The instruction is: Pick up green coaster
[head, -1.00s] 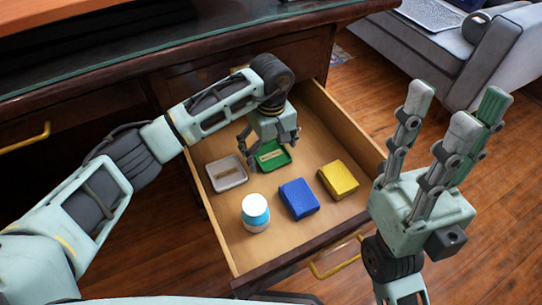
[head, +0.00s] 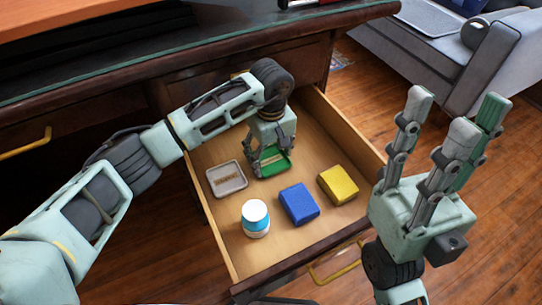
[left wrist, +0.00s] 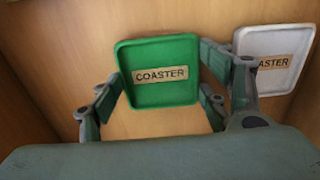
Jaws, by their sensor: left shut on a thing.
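The green coaster (head: 277,165) is in the open drawer, partly hidden by my left gripper (head: 271,166). In the left wrist view the green coaster (left wrist: 161,92) shows nearly whole, a rounded square with a raised rim and a label reading COASTER. My left gripper is shut on it, with fingers at its left and right edges. I cannot tell whether it is clear of the drawer floor. My right gripper (head: 452,108) is open and empty, fingers pointing up, to the right of the drawer.
A grey coaster (head: 226,178) lies just left of the green one. It also shows in the left wrist view (left wrist: 285,42). A white-and-blue jar (head: 256,218), a blue box (head: 299,204) and a yellow box (head: 338,185) stand nearer the drawer front (head: 305,258). Drawer walls surround them.

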